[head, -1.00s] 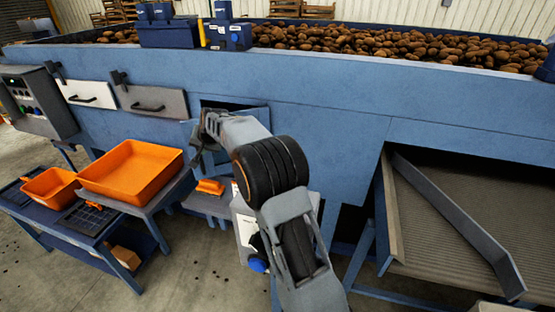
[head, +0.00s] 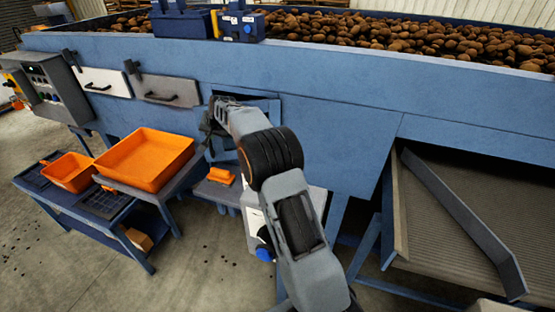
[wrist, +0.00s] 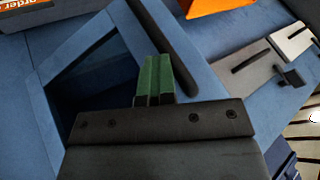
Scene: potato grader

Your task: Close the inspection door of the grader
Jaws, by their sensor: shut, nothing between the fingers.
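The grader (head: 340,120) is a long blue machine. A dark inspection opening (head: 262,104) shows in its front, partly hidden behind my arm; it also shows at left in the wrist view (wrist: 95,75). The blue inspection door (wrist: 195,70) appears to stand open beside the opening, with a long dark bar (wrist: 165,45) along it. Much of the door is hidden by my gripper and arm. My gripper (wrist: 155,75) is shut and empty, its green fingertips together between the opening and the bar. Whether they touch the door I cannot tell. In the head view, my gripper (head: 209,130) is at the opening's left.
A white panel (head: 103,80) and a grey panel (head: 165,90), both with dark handles, sit left of the opening. An orange tray (head: 150,158) stands on a table below. A sloping conveyor (head: 450,230) is at right.

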